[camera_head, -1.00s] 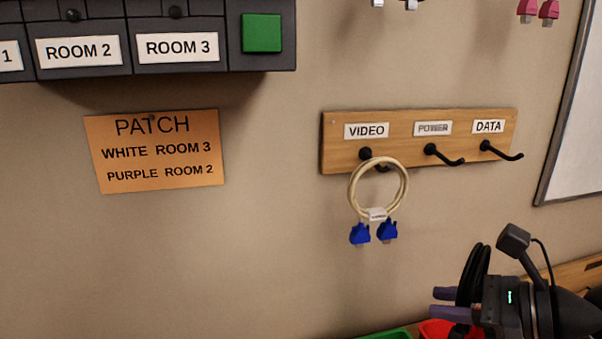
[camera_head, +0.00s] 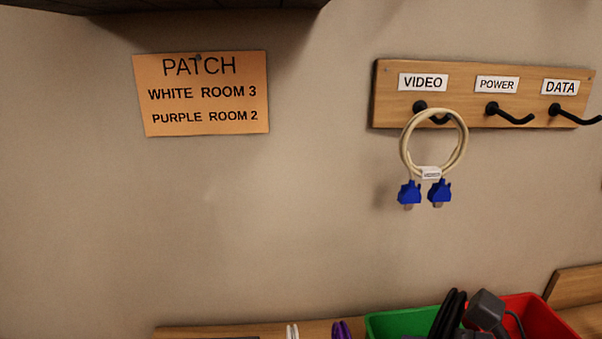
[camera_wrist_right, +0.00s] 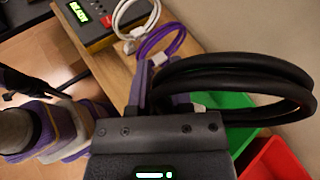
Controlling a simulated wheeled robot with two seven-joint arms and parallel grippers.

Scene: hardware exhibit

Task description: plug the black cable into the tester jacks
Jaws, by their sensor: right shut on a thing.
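My right gripper (camera_wrist_right: 162,84) is shut on the coiled black cable (camera_wrist_right: 245,80), whose loops stick out to the right in the wrist view. The cable's plugs are hidden. In the head view the coil (camera_head: 449,316) shows at the bottom, in front of the bins, beside the dark camera on my right wrist. The tester (camera_wrist_right: 88,30), a dark and yellow box with a green display and a red button, lies on the bench at the top of the wrist view. Its jacks cannot be made out.
A white cable (camera_wrist_right: 136,18) and a purple cable (camera_wrist_right: 160,40) lie on the bench by the tester. A green bin (camera_head: 390,324) and a red bin (camera_head: 540,318) stand against the wall. A cream cable (camera_head: 406,150) with blue plugs hangs under VIDEO; the POWER hook (camera_head: 510,114) is empty.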

